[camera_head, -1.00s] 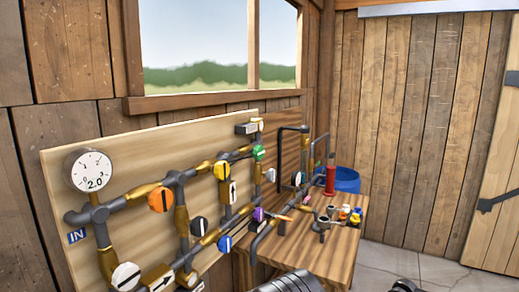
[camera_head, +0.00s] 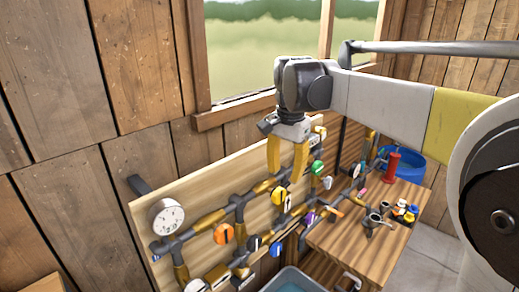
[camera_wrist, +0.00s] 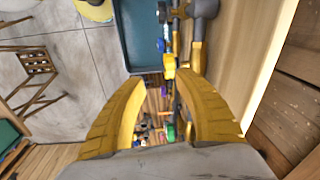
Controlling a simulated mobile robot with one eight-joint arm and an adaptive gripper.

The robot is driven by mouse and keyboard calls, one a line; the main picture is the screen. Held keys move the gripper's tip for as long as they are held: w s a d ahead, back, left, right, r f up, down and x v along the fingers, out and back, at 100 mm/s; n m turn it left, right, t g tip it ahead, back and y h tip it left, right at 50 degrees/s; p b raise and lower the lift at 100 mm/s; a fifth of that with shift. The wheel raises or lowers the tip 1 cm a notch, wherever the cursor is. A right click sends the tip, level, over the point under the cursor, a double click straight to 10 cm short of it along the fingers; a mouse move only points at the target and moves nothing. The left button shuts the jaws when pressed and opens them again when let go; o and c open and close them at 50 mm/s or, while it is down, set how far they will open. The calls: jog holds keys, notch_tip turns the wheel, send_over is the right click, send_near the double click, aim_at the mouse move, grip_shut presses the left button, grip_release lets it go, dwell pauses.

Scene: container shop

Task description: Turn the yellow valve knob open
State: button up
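The yellow valve knob (camera_head: 279,196) sits on the pipework of the wooden panel (camera_head: 160,212), with a dark bar across its face. My gripper (camera_head: 286,173) points down just above it, with its two yellow fingers apart and nothing between them. In the head view, the fingertips look close above the knob; I cannot tell the depth gap. In the wrist view, the yellow knob (camera_wrist: 169,66) shows just beyond the fingertips of my gripper (camera_wrist: 158,78), nearer the right finger. No contact is visible.
Nearby are an orange knob (camera_head: 223,233), a green knob (camera_head: 316,167), a purple knob (camera_head: 308,218) and a blue knob (camera_head: 275,249). A pressure gauge (camera_head: 167,217) is at the left. A wooden table (camera_head: 355,238) stands right, and a bluish bin (camera_head: 262,286) is below.

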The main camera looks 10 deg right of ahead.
aim_at(281, 188)
jog(key=w+r+m+g+p, duration=0.1)
jog(key=w+r+p, duration=0.1)
jog(key=w+r, duration=0.1)
notch_tip(281, 188, down, 11)
jog(key=shift+r, duration=0.15)
dwell(0.3)
grip_shut()
